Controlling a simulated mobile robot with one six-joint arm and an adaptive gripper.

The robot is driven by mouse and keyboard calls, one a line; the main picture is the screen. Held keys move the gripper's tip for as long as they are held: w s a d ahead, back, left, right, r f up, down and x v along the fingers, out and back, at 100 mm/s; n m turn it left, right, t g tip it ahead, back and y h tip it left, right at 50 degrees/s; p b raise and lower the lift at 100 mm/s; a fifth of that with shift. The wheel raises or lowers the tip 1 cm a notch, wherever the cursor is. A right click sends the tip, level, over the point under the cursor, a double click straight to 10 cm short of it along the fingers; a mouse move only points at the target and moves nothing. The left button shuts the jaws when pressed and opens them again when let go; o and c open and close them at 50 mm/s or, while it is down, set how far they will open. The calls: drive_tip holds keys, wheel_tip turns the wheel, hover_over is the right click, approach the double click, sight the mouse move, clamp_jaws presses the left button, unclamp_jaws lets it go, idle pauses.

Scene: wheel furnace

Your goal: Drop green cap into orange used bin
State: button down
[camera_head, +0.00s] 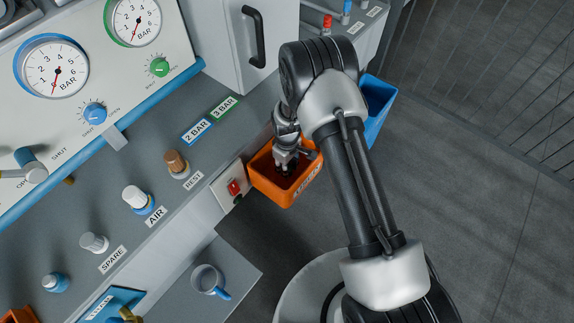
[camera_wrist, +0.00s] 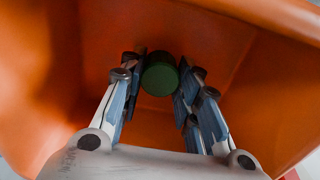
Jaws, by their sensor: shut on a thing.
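The green cap (camera_wrist: 160,75) is between the fingers of my gripper (camera_wrist: 159,85) in the wrist view, and the fingers are shut on it. The orange bin (camera_head: 272,183) hangs at the front edge of the bench in the head view. My gripper (camera_head: 288,166) points down into its mouth. The orange walls of the bin (camera_wrist: 275,75) surround the fingers and cap in the wrist view. In the head view the cap is hidden by my gripper and the bin.
A blue bin (camera_head: 378,108) stands behind my arm, right of the orange bin. A red switch (camera_head: 235,187) is just left of the orange bin. A grey mug (camera_head: 206,279) is on a lower shelf. Knobs and a gauge panel (camera_head: 95,75) fill the left. Open floor lies right.

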drive_tip(key=shift+f, duration=0.1)
drive_tip(key=c, duration=1.1)
unclamp_jaws()
wheel_tip(320, 180, up, 12)
